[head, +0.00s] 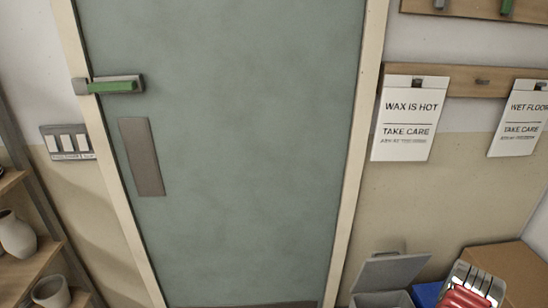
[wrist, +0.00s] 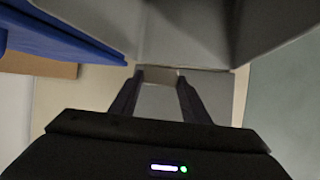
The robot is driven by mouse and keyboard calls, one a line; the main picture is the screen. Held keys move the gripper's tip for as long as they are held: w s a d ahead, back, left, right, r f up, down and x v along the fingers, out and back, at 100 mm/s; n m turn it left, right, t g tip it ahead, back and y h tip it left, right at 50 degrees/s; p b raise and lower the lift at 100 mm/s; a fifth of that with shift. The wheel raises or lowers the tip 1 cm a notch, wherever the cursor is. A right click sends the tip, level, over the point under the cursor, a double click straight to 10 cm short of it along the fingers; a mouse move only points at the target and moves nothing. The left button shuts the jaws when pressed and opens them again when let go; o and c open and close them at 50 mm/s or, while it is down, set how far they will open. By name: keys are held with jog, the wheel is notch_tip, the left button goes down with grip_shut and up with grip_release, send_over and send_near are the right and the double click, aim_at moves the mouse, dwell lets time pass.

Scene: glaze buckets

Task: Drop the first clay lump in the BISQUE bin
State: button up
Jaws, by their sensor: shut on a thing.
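My gripper (wrist: 158,80) is in the wrist view, its two dark fingers shut on a small grey-tan piece, the clay lump (wrist: 160,76), at the fingertips. Grey surfaces, seemingly of a bin, lie around and beyond the fingertips; I cannot tell whether the lump is inside or above it. In the head view a grey bin (head: 378,299) with its lid (head: 388,270) raised stands at the lower right. No BISQUE label is readable. The gripper itself is not clearly visible in the head view.
A blue bin (head: 427,292) stands beside the grey one, and blue also shows in the wrist view (wrist: 65,38). A brown box (head: 515,268) is at the far right. A closed green door (head: 225,150) fills the middle. Pots (head: 17,236) stand on shelves at left.

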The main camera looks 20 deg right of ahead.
jog(key=shift+f, duration=0.5)
jog(key=o, duration=1.4)
jog(key=shift+c, duration=0.2)
jog(key=v, duration=1.3)
jog(key=shift+s+a, duration=0.2)
jog(key=shift+s, duration=0.1)
